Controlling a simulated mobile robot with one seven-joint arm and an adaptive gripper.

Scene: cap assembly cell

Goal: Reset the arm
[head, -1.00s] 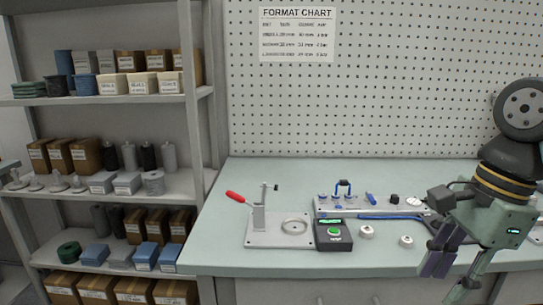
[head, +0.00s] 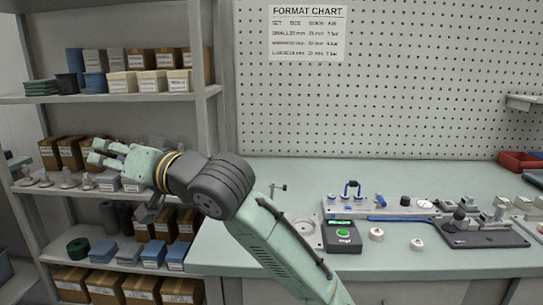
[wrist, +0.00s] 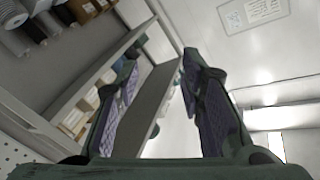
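My gripper (head: 95,152) is at the left of the head view, in front of the shelf rack and pointing left. In the wrist view its two padded fingers (wrist: 160,60) stand well apart with nothing between them. My arm reaches up from the lower middle and bends left, hiding part of the rack and the left part of the bench. From this angle I cannot tell how far the fingers are from the shelf items.
The shelf rack (head: 155,98) holds boxes, spools and several grey fittings. The bench (head: 400,270) carries a black unit with a green button (head: 343,233), two white caps (head: 417,244), a fixture rail (head: 395,210) and a red bin (head: 518,161). The bench front is largely clear.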

